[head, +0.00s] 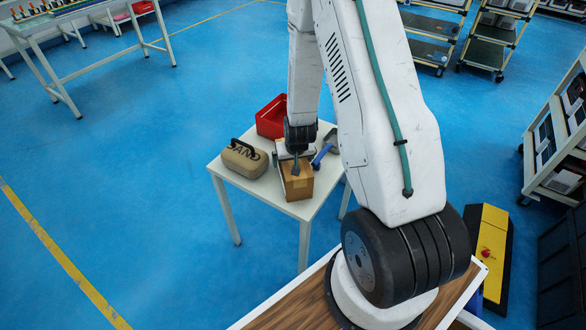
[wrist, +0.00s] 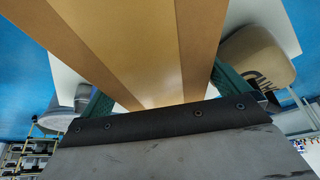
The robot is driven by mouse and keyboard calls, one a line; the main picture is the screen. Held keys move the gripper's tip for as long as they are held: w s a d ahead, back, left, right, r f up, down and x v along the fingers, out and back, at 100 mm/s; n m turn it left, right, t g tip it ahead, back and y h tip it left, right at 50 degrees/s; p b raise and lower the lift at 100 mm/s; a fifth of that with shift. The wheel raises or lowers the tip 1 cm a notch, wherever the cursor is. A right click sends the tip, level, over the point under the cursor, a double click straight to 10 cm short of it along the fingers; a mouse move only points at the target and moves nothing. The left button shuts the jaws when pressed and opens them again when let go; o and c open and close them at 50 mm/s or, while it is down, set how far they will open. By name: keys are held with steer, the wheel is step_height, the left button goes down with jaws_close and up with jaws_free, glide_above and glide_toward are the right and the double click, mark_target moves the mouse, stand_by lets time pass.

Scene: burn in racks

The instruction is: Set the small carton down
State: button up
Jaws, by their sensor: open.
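The small carton (head: 297,182) is a brown cardboard box on the small white table (head: 232,180), near its front edge in the head view. My gripper (head: 295,160) is right over the carton, pointing down. In the wrist view the carton (wrist: 150,50) fills the middle, close to the palm, with tan tape running along it. The green fingers of my gripper (wrist: 158,95) are open, one on each side of the carton. I cannot tell whether either finger touches it. The carton's far side is hidden by my gripper.
A tan sandbag (head: 245,157) with a black handle lies left of the carton; it also shows in the wrist view (wrist: 258,58). A red bin (head: 271,117) stands behind. A blue-handled tool (head: 322,154) lies close on the right. The table's front left corner is clear.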

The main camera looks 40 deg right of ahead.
steer(key=shift+w+f, duration=0.1)
steer(key=shift+f, duration=0.2)
steer(key=c, duration=1.5)
steer(key=shift+r, duration=0.2)
